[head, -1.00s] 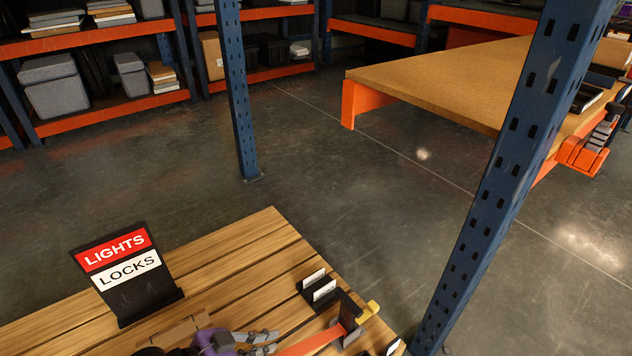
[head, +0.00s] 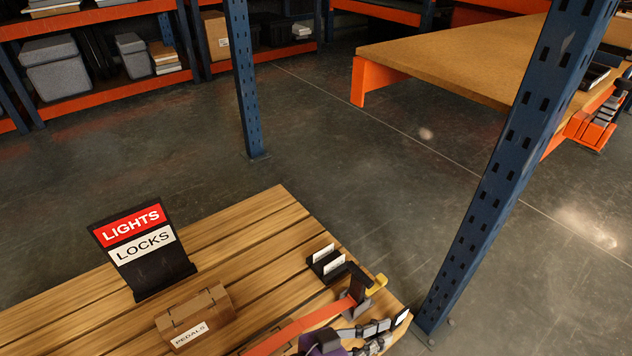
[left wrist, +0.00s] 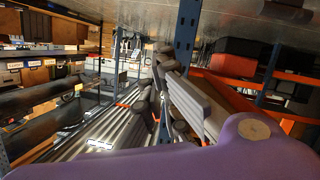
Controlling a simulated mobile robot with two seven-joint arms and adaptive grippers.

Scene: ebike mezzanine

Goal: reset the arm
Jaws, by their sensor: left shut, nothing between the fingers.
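My left gripper (head: 382,334) shows at the bottom edge of the head view, with grey jointed fingers and a purple body. Its fingers are shut with nothing between them, over the near right part of the slatted wooden table (head: 255,222). In the left wrist view, its grey fingers (left wrist: 165,75) point away past the purple arm part. My right gripper is not in view.
A LIGHTS/LOCKS sign (head: 144,247) and a PEDALS box (head: 195,318) stand on the table. A blue post (head: 505,165) rises at the right.

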